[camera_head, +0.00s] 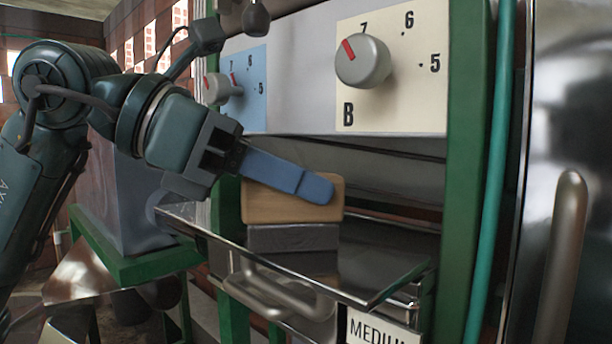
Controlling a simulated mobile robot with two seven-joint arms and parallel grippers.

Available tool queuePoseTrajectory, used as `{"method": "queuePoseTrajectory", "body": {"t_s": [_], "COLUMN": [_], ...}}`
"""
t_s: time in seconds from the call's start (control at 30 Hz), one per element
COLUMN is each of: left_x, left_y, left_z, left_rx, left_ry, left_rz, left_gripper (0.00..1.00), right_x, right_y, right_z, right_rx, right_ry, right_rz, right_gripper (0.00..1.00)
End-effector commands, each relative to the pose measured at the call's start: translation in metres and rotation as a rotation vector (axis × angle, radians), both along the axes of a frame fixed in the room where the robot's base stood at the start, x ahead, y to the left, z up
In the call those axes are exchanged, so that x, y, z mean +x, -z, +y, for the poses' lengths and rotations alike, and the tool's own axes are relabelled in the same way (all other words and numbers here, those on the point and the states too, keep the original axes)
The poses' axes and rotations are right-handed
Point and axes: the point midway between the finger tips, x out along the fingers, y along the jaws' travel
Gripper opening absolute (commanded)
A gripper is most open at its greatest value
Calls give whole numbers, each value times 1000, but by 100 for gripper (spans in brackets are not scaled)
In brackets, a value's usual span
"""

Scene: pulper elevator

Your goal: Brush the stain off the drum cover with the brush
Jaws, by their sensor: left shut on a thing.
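My left gripper (312,187) comes in from the left with its blue finger lying across the near face of the brush. It is shut on the brush (292,211), a tan wooden block with a dark grey bristle pad (292,238) underneath. The brush is level above a shiny metal shelf (345,286). I cannot tell whether the bristles touch the shelf. I cannot make out a stain. I cannot tell for sure which metal surface is the drum cover. My right gripper is not in view.
A panel with dial B (362,61) and a smaller dial (222,88) stands above the shelf. A handle (280,296) and a "MEDIUM" label (381,329) are below it. A green post (464,150), a teal hose (493,170) and a steel door handle (562,250) bound the right.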

Motion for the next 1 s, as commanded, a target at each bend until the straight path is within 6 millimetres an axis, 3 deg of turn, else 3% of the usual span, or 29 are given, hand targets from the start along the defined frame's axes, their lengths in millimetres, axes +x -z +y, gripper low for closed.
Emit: {"method": "queuePoseTrajectory", "body": {"t_s": [1.0], "left_x": [35], "left_y": [-1], "left_z": [44], "left_rx": [2], "left_ry": [-1], "left_rz": [1], "left_gripper": [11], "right_x": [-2], "right_y": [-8], "right_z": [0], "right_rx": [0], "right_ry": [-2], "right_rz": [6], "right_gripper": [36]}}
